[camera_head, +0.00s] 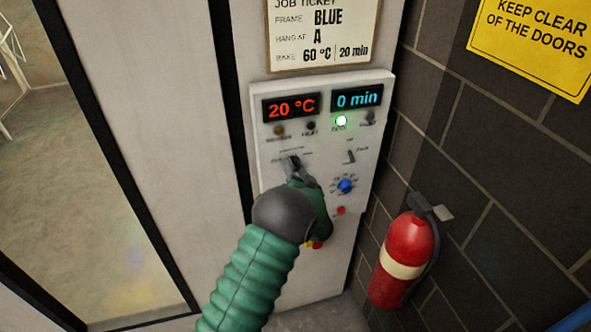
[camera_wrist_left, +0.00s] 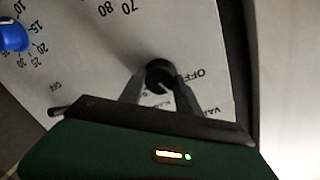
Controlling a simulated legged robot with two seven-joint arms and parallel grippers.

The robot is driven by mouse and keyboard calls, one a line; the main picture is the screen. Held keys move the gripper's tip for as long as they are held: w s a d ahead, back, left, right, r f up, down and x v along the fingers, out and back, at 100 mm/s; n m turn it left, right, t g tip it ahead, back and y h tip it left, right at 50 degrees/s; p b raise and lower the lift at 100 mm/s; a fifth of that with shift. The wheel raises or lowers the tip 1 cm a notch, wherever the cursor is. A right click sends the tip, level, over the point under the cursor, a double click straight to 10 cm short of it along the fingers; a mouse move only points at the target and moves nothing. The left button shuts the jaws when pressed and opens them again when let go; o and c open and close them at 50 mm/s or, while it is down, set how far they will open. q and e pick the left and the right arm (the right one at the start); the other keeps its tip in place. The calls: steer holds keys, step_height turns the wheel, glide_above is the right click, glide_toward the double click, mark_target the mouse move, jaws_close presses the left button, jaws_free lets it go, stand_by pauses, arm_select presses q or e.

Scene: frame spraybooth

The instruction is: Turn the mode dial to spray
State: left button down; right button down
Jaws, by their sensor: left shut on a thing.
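The control panel (camera_head: 262,135) is a white box on the booth wall. My left gripper (camera_head: 297,170) is at its left middle. In the left wrist view my left gripper (camera_wrist_left: 160,90) is shut on a small round black dial (camera_wrist_left: 158,72), one finger on each side. In the head view the gripper hides most of this dial. My right gripper is not in view.
A blue numbered knob (camera_head: 345,186) sits right of the gripper, with a small switch (camera_head: 350,157) above it. Displays read 20 °C (camera_head: 291,107) and 0 min (camera_head: 357,97). One green lamp (camera_head: 341,121) is lit. A red extinguisher (camera_head: 404,245) hangs at right.

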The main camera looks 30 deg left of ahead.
arm_select(q)
steer(key=shift+s+d+f, duration=0.1)
steer(key=shift+f, duration=0.3)
steer(key=c, duration=1.2)
jaws_free()
steer(key=shift+o, duration=1.7)
steer(key=shift+w+a+r, duration=0.1)
steer(key=shift+w+a, duration=0.1)
steer(key=f+b+v, duration=0.1)
steer(key=b+v, duration=0.4)
steer(key=v, duration=1.1)
steer(key=shift+s+d+r+b, duration=0.3)
steer(key=shift+s+r+b, duration=0.05)
steer(key=shift+r, duration=0.15)
